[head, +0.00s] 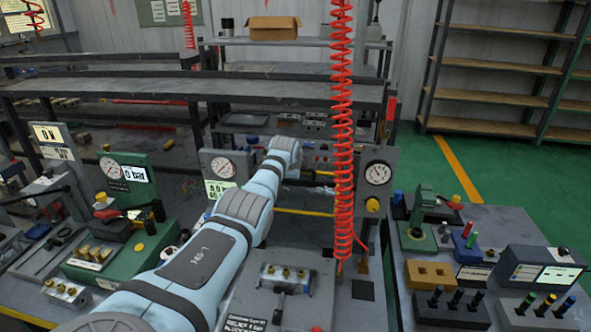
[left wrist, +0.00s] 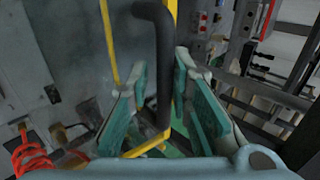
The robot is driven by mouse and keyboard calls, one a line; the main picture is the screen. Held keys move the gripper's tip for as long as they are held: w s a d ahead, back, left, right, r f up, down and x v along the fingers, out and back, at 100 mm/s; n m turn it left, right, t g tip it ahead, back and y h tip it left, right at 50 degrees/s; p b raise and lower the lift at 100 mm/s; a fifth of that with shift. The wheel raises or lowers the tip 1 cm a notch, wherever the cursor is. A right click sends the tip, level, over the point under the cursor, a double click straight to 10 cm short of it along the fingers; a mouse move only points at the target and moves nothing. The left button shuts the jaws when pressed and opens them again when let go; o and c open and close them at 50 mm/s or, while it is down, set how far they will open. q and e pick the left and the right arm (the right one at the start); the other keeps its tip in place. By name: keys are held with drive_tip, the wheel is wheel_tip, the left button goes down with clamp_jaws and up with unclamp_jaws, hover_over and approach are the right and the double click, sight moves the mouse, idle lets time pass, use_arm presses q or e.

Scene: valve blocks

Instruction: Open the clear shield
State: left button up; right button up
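The clear shield shows as a see-through panel with yellow edge bars. In the head view a yellow bar (head: 305,212) shows beyond my left arm, in front of the grey valve station. In the left wrist view a yellow edge bar (left wrist: 109,45) runs beside a dark bent handle (left wrist: 155,25). My left gripper (left wrist: 161,65) is open, with its teal fingers on either side of the handle. I cannot tell whether either finger touches it. In the head view my left arm hides much of the shield. My right gripper is not in view.
A red coiled hose (head: 342,120) hangs just right of the shield. A valve block (head: 285,277) sits on the bench in front. A green gauge station (head: 125,190) stands left, and a side table (head: 480,225) with several tools stands right.

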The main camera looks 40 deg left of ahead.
use_arm(q)
drive_tip(key=shift+o, duration=0.6)
drive_tip(key=shift+r, duration=0.1)
drive_tip(key=shift+a, duration=0.1)
drive_tip(key=shift+s+r, duration=0.25)
drive_tip(key=shift+r, duration=0.1)
drive_tip(key=v, duration=1.1)
drive_tip(key=shift+d, duration=0.4)
drive_tip(key=shift+a, duration=0.1)
drive_tip(key=shift+s, duration=0.1)
